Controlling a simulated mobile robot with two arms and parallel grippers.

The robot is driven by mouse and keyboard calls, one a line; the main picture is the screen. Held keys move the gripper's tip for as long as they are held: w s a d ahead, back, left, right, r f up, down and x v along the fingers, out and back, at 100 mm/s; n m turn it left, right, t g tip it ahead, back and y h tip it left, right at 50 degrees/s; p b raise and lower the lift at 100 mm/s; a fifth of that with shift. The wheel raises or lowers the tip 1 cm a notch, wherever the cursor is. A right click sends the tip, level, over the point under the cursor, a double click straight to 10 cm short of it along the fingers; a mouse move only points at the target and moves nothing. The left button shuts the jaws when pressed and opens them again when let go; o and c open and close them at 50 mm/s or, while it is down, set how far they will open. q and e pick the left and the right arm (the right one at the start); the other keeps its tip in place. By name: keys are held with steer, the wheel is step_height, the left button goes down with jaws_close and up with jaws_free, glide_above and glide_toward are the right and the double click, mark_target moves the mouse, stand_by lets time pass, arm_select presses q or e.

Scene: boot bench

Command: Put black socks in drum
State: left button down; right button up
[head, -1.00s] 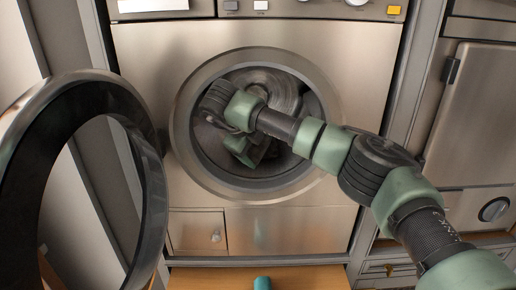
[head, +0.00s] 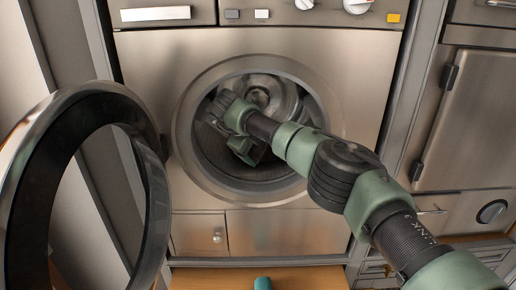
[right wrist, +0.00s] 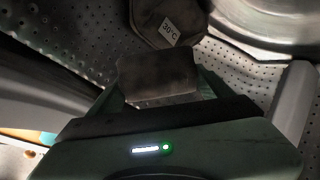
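The washer drum (head: 262,95) is seen through its round open doorway in the head view. My right gripper (head: 236,150) is inside the drum, reaching in from the right. In the right wrist view the dark end of my right gripper (right wrist: 158,75) is against the perforated drum wall (right wrist: 95,30). Just beyond it lies a dark piece with a white "30°C" tag (right wrist: 168,28), which looks like the black socks. I cannot tell whether the fingers touch it or how far apart they are. My left gripper is not in view.
The round door (head: 150,215) stands open at the left, beside the doorway. A small teal object (head: 262,284) is on the wooden surface (head: 215,278) below the machine. A cabinet (head: 475,115) stands at the right.

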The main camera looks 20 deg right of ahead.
steer(key=shift+o, duration=1.3)
steer(key=shift+s, duration=0.1)
steer(key=shift+s+a+r+b, duration=0.15)
steer(key=shift+s+a+b, duration=0.05)
steer(key=shift+s+b, duration=0.25)
steer(key=s+a+r, duration=0.1)
steer(key=s+a, duration=0.1)
steer(key=s, duration=0.7)
steer(key=s+a+r, duration=0.2)
steer(key=s+a, duration=0.1)
steer(key=s, duration=0.6)
steer(key=s+a+r+p, duration=0.1)
steer(key=s+a+r, duration=0.1)
steer(key=s, duration=0.7)
steer(key=shift+s+a, duration=0.35)
steer(key=shift+a, duration=0.1)
